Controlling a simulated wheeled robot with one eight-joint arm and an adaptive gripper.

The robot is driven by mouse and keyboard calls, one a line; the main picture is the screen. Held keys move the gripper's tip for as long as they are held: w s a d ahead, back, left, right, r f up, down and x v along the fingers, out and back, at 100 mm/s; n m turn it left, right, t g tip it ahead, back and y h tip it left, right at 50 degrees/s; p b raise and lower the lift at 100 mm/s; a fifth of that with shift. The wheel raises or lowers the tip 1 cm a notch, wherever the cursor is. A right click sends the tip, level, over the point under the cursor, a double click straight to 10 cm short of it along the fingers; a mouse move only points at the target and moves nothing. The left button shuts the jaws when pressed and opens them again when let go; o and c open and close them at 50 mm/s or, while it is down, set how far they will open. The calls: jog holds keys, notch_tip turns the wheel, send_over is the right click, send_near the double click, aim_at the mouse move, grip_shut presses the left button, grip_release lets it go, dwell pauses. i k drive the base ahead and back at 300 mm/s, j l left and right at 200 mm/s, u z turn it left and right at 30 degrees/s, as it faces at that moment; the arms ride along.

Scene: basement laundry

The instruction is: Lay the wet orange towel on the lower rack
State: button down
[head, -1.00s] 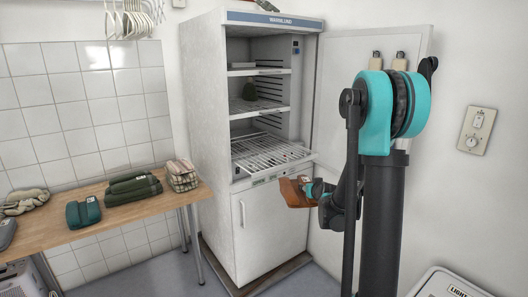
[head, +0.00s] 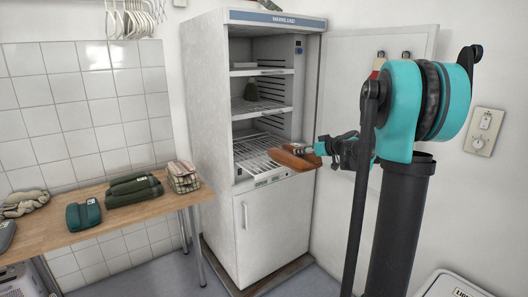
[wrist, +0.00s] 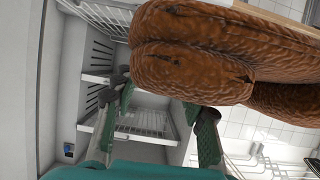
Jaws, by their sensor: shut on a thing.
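The orange-brown folded towel (head: 293,158) is in my gripper (head: 322,148), held up at the front right of the open cabinet. In the head view it overlaps the front right part of the lower wire rack (head: 252,157); I cannot tell if it touches it. In the wrist view the towel (wrist: 190,50) fills the upper right as thick rolled folds, and my gripper's dark fingers (wrist: 163,95) are shut on it. The towel hides part of the rack. The visible part of the lower rack looks bare.
A wooden table (head: 100,209) at left holds a green folded cloth (head: 135,188), a teal bundle (head: 83,214) and a checked cloth (head: 183,176).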

aim_at(256, 157)
jog(key=i+j, duration=0.75)
